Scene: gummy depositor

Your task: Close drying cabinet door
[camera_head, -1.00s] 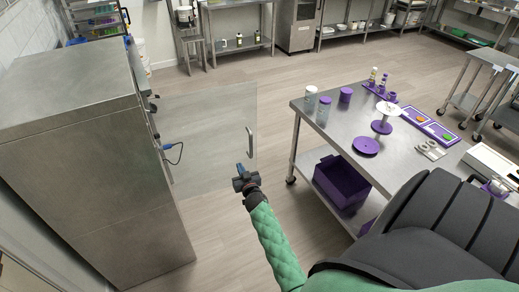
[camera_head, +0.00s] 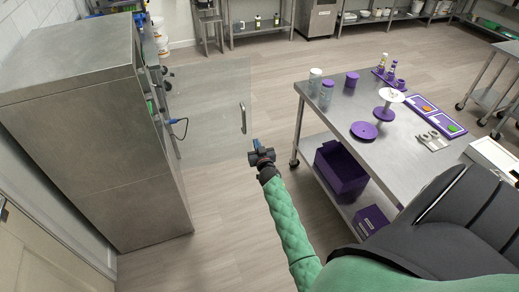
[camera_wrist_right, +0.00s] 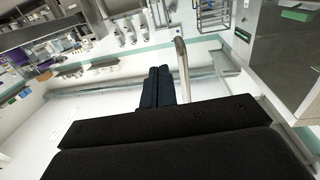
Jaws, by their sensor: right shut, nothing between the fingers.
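The drying cabinet (camera_head: 95,130) is a tall metal box at the left in the head view. Its clear door (camera_head: 205,115) stands wide open, swung out to the right. The door's bar handle (camera_head: 243,117) is on its free edge; it also shows in the right wrist view (camera_wrist_right: 183,70), just right of the fingers. My right gripper (camera_head: 256,146) is shut and empty, in front of and slightly right of the handle. Its closed dark fingers (camera_wrist_right: 157,88) point forward in the wrist view, and no contact with the handle is clear. My left gripper is out of view.
A steel table (camera_head: 405,150) at the right carries purple parts, jars and trays. A purple bin (camera_head: 340,170) sits on its lower shelf. Open floor (camera_head: 225,215) lies between the cabinet and table. A blue cable (camera_head: 178,128) hangs by the cabinet opening.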

